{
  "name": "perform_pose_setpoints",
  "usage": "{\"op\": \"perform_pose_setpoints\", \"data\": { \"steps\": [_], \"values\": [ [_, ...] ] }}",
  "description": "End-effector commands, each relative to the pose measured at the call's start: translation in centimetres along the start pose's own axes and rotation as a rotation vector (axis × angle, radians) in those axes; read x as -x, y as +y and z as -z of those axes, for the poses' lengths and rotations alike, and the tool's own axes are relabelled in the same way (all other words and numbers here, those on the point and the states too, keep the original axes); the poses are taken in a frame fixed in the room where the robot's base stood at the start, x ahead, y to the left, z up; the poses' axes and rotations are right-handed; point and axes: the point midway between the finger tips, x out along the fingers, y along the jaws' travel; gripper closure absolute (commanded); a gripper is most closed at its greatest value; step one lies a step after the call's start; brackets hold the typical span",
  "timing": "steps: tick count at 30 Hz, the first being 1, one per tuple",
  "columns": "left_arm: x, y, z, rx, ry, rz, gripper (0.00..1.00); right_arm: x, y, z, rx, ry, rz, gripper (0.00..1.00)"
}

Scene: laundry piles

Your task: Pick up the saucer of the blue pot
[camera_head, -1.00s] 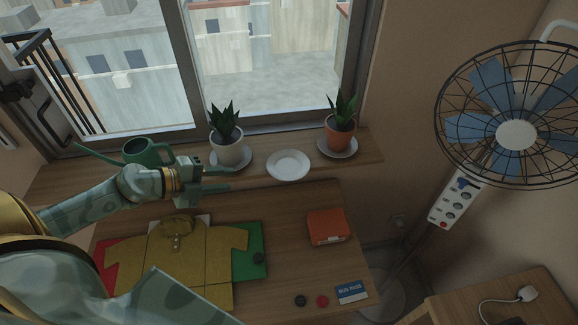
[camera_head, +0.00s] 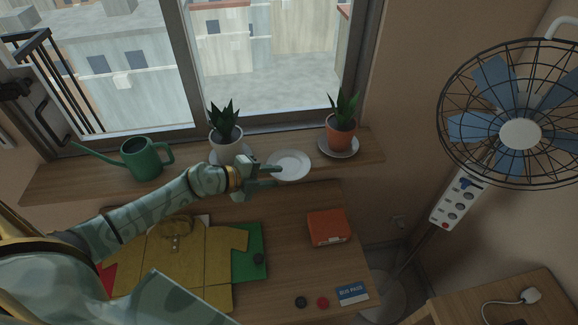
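No blue pot shows. A white empty saucer (camera_head: 291,161) lies on the windowsill between two potted plants. A white pot (camera_head: 226,144) stands on a saucer (camera_head: 216,158) to its left, partly hidden by my arm. An orange pot (camera_head: 341,136) stands on a grey saucer (camera_head: 339,152) to its right. My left gripper (camera_head: 278,176) is open, its fingers pointing right at the near left edge of the empty saucer. The upper finger overlaps the saucer's rim in the picture; I cannot tell whether it touches. My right gripper is not in view.
A green watering can (camera_head: 146,160) stands at the sill's left. On the table below lie a folded yellow shirt (camera_head: 205,262), an orange box (camera_head: 327,227), a blue card (camera_head: 352,293) and small round pieces. A fan (camera_head: 519,133) stands at right.

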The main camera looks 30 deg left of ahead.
Motion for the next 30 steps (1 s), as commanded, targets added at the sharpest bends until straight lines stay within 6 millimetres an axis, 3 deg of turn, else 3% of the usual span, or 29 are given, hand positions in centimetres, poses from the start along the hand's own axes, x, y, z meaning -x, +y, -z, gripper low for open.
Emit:
{"op": "perform_pose_setpoints", "data": {
  "steps": [3,7,22,27,30],
  "values": [
    [0.1,0.0,0.0,0.000,0.000,0.000,0.69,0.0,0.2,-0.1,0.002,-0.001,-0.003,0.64],
    [0.1,0.0,0.0,0.000,0.000,0.000,1.00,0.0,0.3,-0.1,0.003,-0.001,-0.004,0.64],
    [0.5,-1.0,0.2,-0.001,0.000,0.001,1.00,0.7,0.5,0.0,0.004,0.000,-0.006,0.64],
    [1.8,-3.6,0.8,-0.003,0.001,0.002,1.00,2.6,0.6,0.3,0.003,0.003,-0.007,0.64],
    [3.1,-5.0,2.9,-0.002,0.003,0.001,1.00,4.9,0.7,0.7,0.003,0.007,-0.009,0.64]
  ]
}}
